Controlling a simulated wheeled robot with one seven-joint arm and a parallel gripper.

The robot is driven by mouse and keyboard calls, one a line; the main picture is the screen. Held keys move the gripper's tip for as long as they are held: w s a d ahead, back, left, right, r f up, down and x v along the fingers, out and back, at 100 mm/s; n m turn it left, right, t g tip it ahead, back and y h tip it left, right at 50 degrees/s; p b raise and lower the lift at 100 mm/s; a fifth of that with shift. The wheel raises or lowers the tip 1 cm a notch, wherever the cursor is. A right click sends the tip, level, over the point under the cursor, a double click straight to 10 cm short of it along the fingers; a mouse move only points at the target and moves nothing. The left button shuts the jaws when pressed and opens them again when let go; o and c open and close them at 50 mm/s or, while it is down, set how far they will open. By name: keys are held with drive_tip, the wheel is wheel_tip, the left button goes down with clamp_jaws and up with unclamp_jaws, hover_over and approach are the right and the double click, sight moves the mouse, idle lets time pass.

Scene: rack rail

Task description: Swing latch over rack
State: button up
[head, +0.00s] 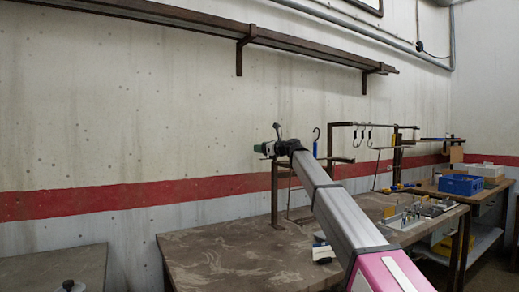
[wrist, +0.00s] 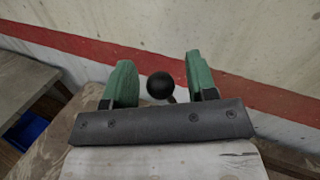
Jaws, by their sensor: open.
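In the wrist view my gripper (wrist: 160,66) is open, its two green fingers apart. A black ball knob (wrist: 160,86) on a short dark stem shows between the fingers, with a gap on each side. It looks like the end of the latch handle; the rest of the latch is hidden behind my gripper. In the head view my gripper (head: 266,148) is at the top of a brown post (head: 275,200). A dark rack rail (head: 375,125) with hanging hooks is to the right.
The brown workbench (head: 215,262) lies below my arm. Small fittings (head: 405,220) and a blue crate (head: 461,184) are at the right. A long wall rail (head: 200,22) runs overhead. The wall is close behind the post.

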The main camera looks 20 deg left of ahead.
drive_tip(key=shift+w+a, duration=0.2)
drive_tip(key=shift+a, duration=0.45)
drive_tip(key=shift+c, duration=0.3)
clamp_jaws()
